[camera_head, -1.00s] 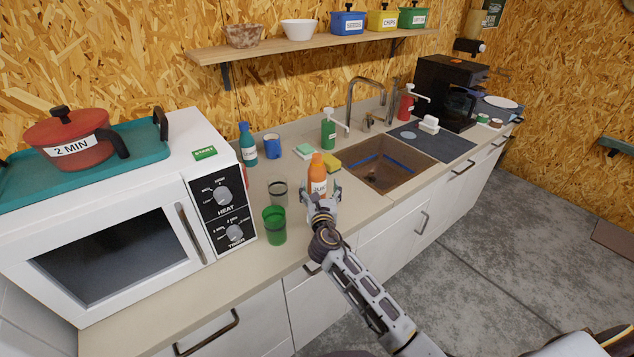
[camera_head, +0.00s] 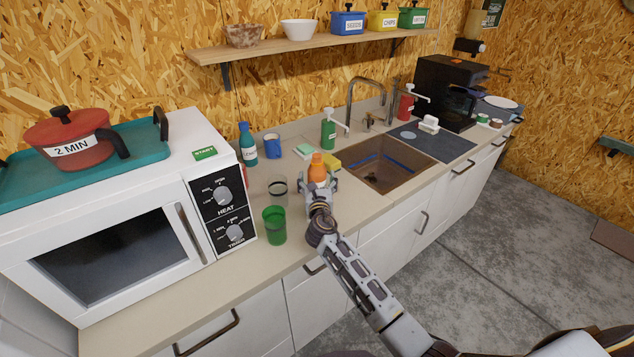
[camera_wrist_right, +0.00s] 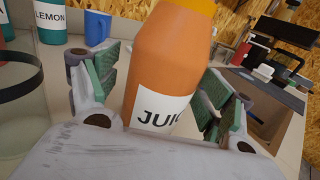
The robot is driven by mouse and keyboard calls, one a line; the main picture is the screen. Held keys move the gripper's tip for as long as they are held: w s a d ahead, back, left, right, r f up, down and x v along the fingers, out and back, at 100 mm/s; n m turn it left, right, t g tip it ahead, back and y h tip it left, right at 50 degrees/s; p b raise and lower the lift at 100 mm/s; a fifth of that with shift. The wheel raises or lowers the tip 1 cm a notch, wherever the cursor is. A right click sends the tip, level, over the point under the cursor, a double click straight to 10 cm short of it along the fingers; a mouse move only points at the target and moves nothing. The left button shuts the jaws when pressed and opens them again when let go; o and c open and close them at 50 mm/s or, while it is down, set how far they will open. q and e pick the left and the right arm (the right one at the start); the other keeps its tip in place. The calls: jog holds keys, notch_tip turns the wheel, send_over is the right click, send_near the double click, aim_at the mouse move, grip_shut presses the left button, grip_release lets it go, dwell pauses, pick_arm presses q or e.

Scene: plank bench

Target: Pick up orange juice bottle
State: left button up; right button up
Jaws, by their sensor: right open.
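The orange juice bottle (camera_head: 317,172) stands upright on the counter, left of the sink; its lower part is hidden by my right gripper in the head view. In the right wrist view the bottle (camera_wrist_right: 170,68), with a white "JUI…" label, fills the middle. My right gripper (camera_head: 318,186) is open around the bottle. Its green-padded fingers (camera_wrist_right: 165,90) stand on either side of the bottle, with a gap showing on the left; whether the right pad touches cannot be told. My left gripper is not in view.
A green cup (camera_head: 274,226) and a clear glass (camera_head: 278,190) stand close to the left of the bottle. The microwave (camera_head: 110,235) is at left, the sink (camera_head: 378,168) at right.

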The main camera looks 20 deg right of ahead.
aim_at(317, 156)
jog(key=c, duration=1.5)
jog(key=shift+r, duration=0.1)
jog(key=shift+r+p, duration=1.05)
jog(key=shift+r, duration=3.95)
jog(key=shift+f, duration=0.1)
